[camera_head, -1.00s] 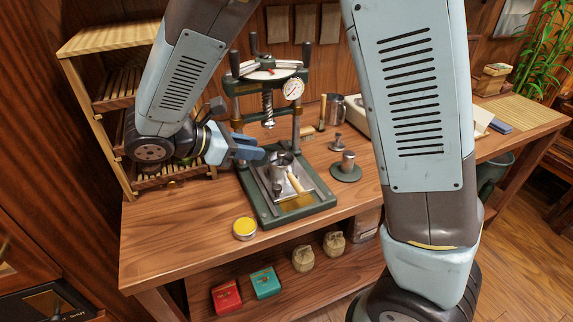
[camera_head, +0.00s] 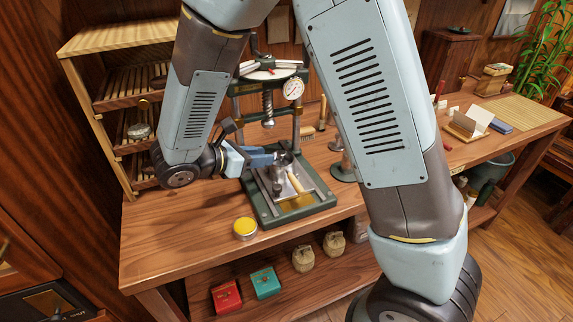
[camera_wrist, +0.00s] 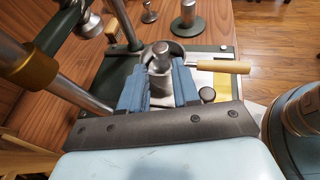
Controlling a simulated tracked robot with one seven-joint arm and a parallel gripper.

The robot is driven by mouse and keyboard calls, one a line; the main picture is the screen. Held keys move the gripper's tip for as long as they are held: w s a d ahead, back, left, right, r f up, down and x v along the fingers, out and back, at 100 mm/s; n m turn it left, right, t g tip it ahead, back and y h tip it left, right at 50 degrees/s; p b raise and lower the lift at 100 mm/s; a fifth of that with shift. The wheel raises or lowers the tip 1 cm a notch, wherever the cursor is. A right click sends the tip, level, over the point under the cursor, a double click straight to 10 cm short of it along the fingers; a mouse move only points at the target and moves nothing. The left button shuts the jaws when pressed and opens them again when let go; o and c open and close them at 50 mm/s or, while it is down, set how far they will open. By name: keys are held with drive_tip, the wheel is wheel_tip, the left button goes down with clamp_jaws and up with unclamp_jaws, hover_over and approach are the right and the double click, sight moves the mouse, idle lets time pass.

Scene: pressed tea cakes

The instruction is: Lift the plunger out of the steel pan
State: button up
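The steel pan (camera_head: 294,159) with a light wooden handle (camera_head: 296,183) sits on the green press base. In the wrist view the pan rim (camera_wrist: 178,48) shows behind the plunger, and its handle (camera_wrist: 224,66) points right. The steel plunger (camera_wrist: 161,62) stands upright in the pan. My gripper (camera_head: 272,155) reaches in from the left at pan height. In the wrist view the blue fingers of my gripper (camera_wrist: 160,82) lie on both sides of the plunger's post, very close to it. Whether they press on it is unclear. The plunger's lower part is partly hidden.
The green press (camera_head: 248,208) has a screw (camera_head: 268,106) and posts above and behind the pan. A slatted rack (camera_head: 113,90) is at left.

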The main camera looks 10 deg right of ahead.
sight(279, 157)
drive_tip(key=x, duration=0.4)
drive_tip(key=shift+w+d+f, duration=0.15)
drive_tip(key=shift+d+f, duration=0.05)
drive_tip(key=shift+d, duration=0.15)
drive_tip(key=shift+d+f, duration=0.2)
drive_tip(key=shift+d, duration=0.1)
drive_tip(key=shift+w, duration=0.15)
drive_tip(key=shift+c, duration=1.1)
drive_tip(key=shift+a, duration=0.15)
clamp_jaws()
